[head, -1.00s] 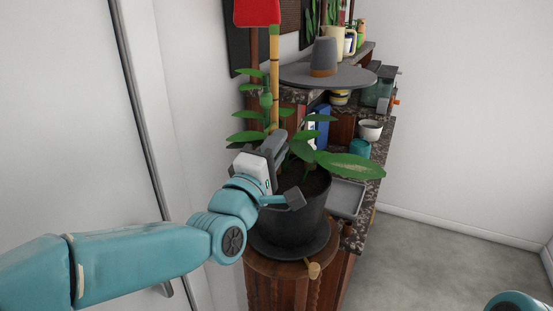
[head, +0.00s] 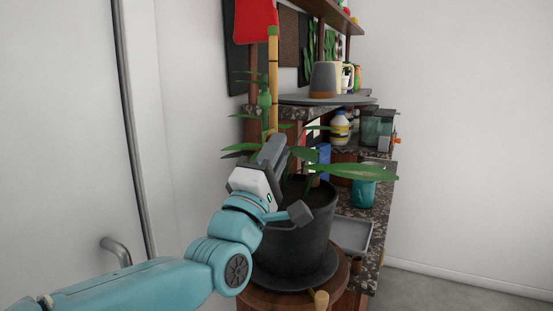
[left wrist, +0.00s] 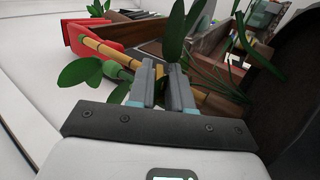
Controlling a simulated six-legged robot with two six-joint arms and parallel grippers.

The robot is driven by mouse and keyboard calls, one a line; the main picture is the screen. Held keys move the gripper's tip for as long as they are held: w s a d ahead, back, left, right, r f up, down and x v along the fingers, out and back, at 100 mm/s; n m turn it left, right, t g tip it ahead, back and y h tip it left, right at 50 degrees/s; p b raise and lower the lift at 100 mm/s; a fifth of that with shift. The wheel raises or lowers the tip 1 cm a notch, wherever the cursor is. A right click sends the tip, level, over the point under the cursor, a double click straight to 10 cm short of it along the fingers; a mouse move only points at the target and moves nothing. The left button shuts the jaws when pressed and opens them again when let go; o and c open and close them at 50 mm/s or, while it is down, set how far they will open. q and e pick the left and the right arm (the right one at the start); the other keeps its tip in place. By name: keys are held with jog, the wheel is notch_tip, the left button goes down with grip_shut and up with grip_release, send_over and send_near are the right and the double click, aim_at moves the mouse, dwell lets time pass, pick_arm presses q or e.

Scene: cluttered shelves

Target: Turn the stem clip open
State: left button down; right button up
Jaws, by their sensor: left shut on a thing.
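A dark grey pot (head: 290,235) holds a leafy plant (head: 345,172), tied along a bamboo stake (head: 273,85). My left gripper (head: 274,150) is at the stake above the pot's left rim. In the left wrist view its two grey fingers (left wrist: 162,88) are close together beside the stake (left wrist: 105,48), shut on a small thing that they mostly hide. This is where the stem clip seems to be; whether it is open or closed I cannot tell. A green bulb-like part (left wrist: 112,69) sits on the stake, apart from the fingers. My right gripper is out of view.
The pot stands on a dark saucer on a round wooden stand (head: 345,270). A grey tray (head: 352,235) and a teal cup (head: 364,193) are to its right. A round grey shelf (head: 330,99) bears a grey pot. A white wall and door are close on the left.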

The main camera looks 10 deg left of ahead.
pick_arm(q)
jog(key=c, duration=1.1)
grip_release()
jog(key=shift+o, duration=0.2)
jog(key=b+v, duration=0.4)
jog(key=v, duration=1.2)
jog(key=shift+f+b, duration=0.15)
jog(key=shift+b, duration=0.25)
jog(key=shift+s, duration=0.1)
